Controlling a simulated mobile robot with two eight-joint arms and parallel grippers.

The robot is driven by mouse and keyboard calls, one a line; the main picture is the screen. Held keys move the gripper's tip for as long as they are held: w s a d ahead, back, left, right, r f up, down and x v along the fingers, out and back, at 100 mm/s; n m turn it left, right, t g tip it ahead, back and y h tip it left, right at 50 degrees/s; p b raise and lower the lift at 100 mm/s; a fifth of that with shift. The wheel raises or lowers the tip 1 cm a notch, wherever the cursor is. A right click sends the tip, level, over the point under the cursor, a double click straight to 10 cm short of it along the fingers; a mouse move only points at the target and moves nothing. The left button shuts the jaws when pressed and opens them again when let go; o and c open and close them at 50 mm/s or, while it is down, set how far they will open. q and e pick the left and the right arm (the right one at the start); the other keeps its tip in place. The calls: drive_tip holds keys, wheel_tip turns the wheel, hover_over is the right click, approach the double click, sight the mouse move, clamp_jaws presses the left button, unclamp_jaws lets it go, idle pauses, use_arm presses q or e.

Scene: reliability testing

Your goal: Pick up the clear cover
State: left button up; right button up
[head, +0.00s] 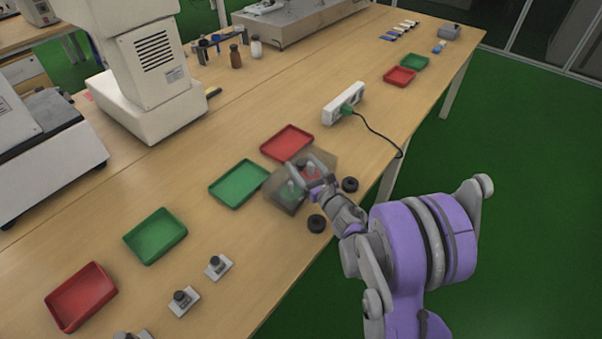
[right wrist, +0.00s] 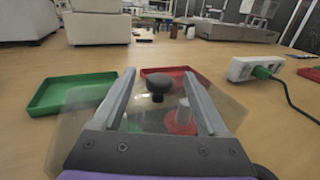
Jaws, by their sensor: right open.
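The clear cover (head: 273,190) is a see-through box on the table, with small parts in red and green showing through it. It also shows in the right wrist view (right wrist: 78,122). My right gripper (head: 305,166) is over the cover. In the right wrist view, its two open fingers (right wrist: 158,88) stand on either side of a black knob (right wrist: 157,84), with gaps between knob and fingers. Whether the fingers touch the cover top, I cannot tell. My left gripper is out of view.
A red tray (head: 287,143) and a green tray (head: 238,184) lie beside the cover. Two black round pieces (head: 317,223) (head: 350,185) are near the table edge. A white power strip (head: 342,104) with a cable lies beyond. Bare table (head: 235,115) lies further left.

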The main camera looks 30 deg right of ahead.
drive_tip(key=shift+w, duration=0.7)
clamp_jaws()
